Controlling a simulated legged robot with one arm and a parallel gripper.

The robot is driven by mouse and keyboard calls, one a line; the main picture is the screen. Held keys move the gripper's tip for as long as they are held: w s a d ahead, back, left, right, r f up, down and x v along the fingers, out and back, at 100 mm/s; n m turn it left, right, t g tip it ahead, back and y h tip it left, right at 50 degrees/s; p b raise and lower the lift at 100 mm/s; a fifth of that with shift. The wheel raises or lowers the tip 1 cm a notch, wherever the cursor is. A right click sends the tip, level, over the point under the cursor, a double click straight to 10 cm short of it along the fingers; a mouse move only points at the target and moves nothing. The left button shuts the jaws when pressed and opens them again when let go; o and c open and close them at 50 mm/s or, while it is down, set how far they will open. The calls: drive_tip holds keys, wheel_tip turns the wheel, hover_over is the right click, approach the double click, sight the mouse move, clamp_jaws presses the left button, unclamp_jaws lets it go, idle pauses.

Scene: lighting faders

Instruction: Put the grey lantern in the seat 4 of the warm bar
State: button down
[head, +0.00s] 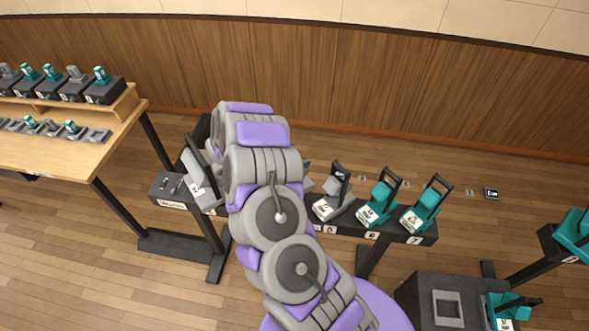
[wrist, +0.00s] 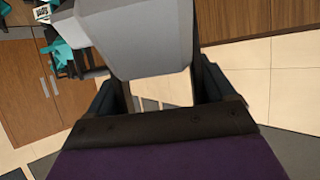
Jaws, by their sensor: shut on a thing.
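In the wrist view my gripper (wrist: 160,84) is shut on a grey lantern (wrist: 152,40), whose large grey body fills the top middle between the dark fingers. In the head view my arm hides most of the gripper. A grey lantern body with a white label (head: 196,168) shows just left of my arm, over the left part of the warm bar (head: 172,204); I cannot tell whether it touches the bar. The bar's far left end is free of lanterns. The bar's middle seats are hidden behind my arm, so seat 4 cannot be made out.
Right of my arm the bar holds a grey lantern (head: 335,195) and two teal lanterns (head: 380,200) (head: 425,205). A wooden table (head: 60,150) with small lanterns stands left. A dark box (head: 420,300) and another teal lantern (head: 572,235) stand at right. Open floor lies at lower left.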

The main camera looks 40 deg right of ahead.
drive_tip(key=shift+a+f, duration=0.1)
drive_tip(key=shift+f, duration=2.4)
unclamp_jaws()
drive_tip(key=shift+a, duration=0.1)
